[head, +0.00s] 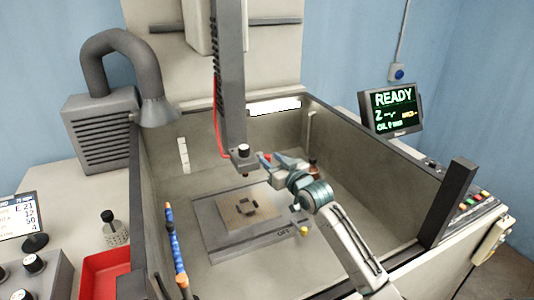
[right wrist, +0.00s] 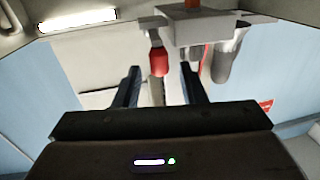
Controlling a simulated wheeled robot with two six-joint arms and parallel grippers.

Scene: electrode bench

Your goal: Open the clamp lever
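The clamp lever (right wrist: 158,62) has a red end and hangs from a grey block (right wrist: 205,25) in the right wrist view. In the head view that block is the clamp head (head: 243,156) at the bottom of the dark vertical column. My right gripper (head: 267,158) is just right of the clamp head. Its two blue fingers are apart, and in the right wrist view the gripper (right wrist: 161,74) has the red end showing between the fingertips. I see no clear contact with the lever. My left gripper is not in view.
The walled tank (head: 420,190) surrounds the work area. A blue and orange hose (head: 175,240) rises at the front left. A red tray (head: 100,275) and a screen reading READY (head: 392,108) stand outside.

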